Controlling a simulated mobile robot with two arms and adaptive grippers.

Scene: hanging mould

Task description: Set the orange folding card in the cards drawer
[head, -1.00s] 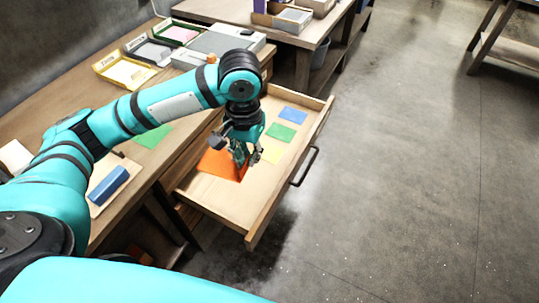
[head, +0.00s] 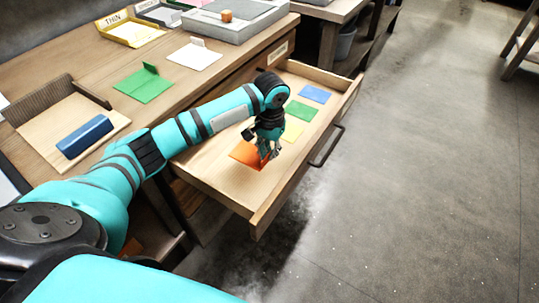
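The orange folding card (head: 243,154) lies in the open drawer (head: 213,175), towards its near left end, beside a yellow card (head: 292,132). My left gripper (head: 269,154) points down at the card's right side, with its fingertips at or just above the card. The fingers cover part of the card, and I cannot tell whether they grip its raised flap or stand apart from it. My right gripper is not in view.
Green (head: 302,112) and blue (head: 315,94) cards lie further back in the drawer. On the bench are a green folding card (head: 144,87), a white folding card (head: 195,56), a blue block (head: 84,136) on a board and a grey box (head: 235,22).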

